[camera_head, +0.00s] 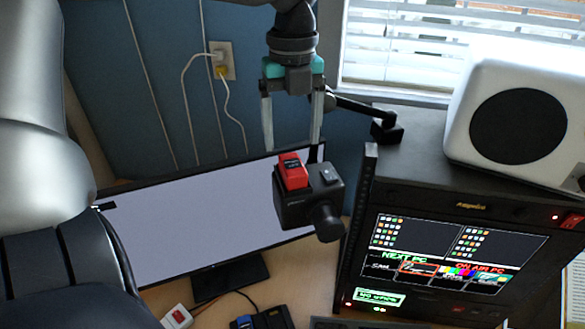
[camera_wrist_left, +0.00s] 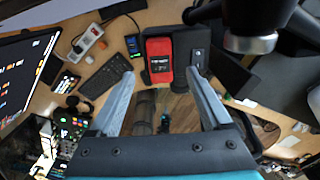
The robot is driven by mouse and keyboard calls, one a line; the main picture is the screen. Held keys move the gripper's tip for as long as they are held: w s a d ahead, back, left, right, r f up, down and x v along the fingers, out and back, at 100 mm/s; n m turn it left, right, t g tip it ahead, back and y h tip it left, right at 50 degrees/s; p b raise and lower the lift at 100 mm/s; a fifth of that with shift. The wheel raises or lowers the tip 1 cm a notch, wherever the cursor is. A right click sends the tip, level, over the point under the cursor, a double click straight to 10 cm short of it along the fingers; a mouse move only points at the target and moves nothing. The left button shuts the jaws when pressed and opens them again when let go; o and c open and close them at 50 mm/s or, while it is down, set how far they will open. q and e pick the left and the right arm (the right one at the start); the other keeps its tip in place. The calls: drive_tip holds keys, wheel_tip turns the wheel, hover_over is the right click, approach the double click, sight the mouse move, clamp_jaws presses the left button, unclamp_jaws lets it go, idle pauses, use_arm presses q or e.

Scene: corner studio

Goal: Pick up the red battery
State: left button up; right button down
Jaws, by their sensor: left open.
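The red battery (camera_head: 292,171) sits on top of a black camera-like device (camera_head: 297,208) in front of the monitor. In the left wrist view the battery (camera_wrist_left: 159,60) is red with a dark label and lies against the black device (camera_wrist_left: 190,48). My left gripper (camera_head: 292,148) is open and empty, its two grey fingers pointing down just above the battery in the head view. In the left wrist view the gripper (camera_wrist_left: 161,74) has a finger on either side of the battery's near end; I see no clear contact. My right gripper is not in view.
A large monitor (camera_head: 190,224) stands behind the device. A rack with a lit screen (camera_head: 450,255) and a white speaker (camera_head: 518,120) are at the right. The left wrist view shows a keyboard (camera_wrist_left: 104,78) and a white power strip (camera_wrist_left: 87,38) on the desk.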

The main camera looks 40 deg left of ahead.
sight(293, 163)
use_arm(q)
drive_tip(key=shift+s+f+p, duration=0.1)
drive_tip(key=shift+f+p, duration=0.65)
drive_tip(key=shift+f, duration=2.25)
drive_tip(key=shift+c, duration=0.4)
clamp_jaws()
drive_tip(key=shift+r, duration=0.1)
